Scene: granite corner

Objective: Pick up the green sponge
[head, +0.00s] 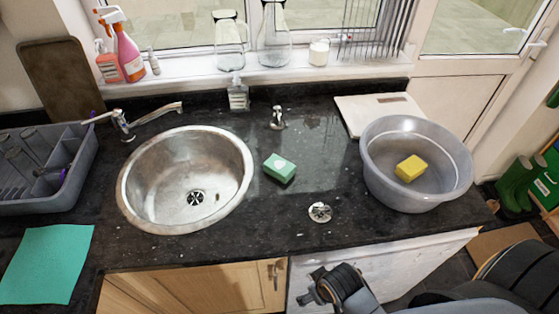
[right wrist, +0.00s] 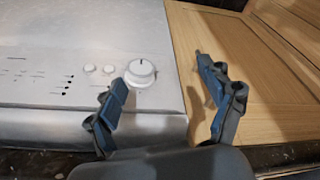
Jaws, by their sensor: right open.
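The green sponge (head: 279,168) lies on the dark granite worktop (head: 300,215), just right of the round steel sink (head: 237,205). My right gripper (head: 306,287) is low in front of the counter, below the worktop edge and well apart from the sponge. In the right wrist view my right gripper (right wrist: 162,85) is open and empty, facing a white appliance front with a dial and a wooden cupboard door. The sponge is not in the right wrist view. My left gripper is not seen.
A grey basin (head: 455,180) holding a yellow sponge (head: 410,168) stands at the right. A metal plug fitting (head: 320,212) sits in front of the green sponge. A tap (head: 125,125), soap bottle (head: 238,95), dish rack (head: 75,175) and teal cloth (head: 47,263) are around the sink.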

